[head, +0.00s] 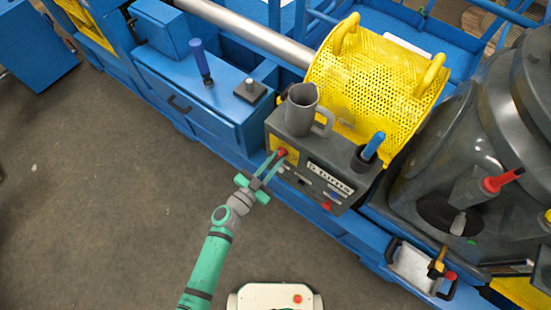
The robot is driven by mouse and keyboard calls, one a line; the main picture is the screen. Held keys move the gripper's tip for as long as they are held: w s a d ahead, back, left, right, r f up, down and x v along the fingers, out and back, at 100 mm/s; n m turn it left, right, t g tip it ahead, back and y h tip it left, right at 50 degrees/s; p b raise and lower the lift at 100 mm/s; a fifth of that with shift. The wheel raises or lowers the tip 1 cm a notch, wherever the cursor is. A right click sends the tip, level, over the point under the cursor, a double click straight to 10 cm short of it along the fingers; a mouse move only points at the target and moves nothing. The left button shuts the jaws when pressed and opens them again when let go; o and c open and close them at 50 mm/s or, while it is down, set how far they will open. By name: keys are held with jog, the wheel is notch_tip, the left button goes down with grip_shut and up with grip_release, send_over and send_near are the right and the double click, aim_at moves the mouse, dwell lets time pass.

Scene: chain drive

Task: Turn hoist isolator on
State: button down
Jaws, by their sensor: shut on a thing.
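The control box (327,201) is dark grey and sits at the front of the blue machine. On the left of its front is a yellow plate (289,148) with a red knob (281,153), which looks like the isolator. My gripper (275,164) reaches up from below with its fingertips at the red knob, and it is shut on it. The fingers hide part of the knob, and I cannot tell which way it is turned. A label reading "turns" (330,178) is to the right, with small controls below it and a red button (326,205) low down.
A yellow perforated guard (370,75) is behind. A large grey machine with a red-handled lever (503,180) is at the right. The floor at left is clear.

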jog(key=m, duration=0.4)
jog(key=shift+s+m, duration=0.1)
jog(key=shift+m, duration=0.2)
jog(key=m, duration=0.3)
jog(key=shift+d+f+m, duration=0.15)
jog(key=shift+m, duration=0.25)
jog(key=m, duration=0.3)
jog(key=shift+f, duration=0.1)
jog(key=shift+s+f+m, duration=0.1)
jog(key=shift+m, duration=1.9)
jog(key=c, duration=1.7)
grip_release()
jog(key=v, duration=1)
jog(key=shift+s+a, duration=0.2)
jog(key=shift+s, duration=0.15)
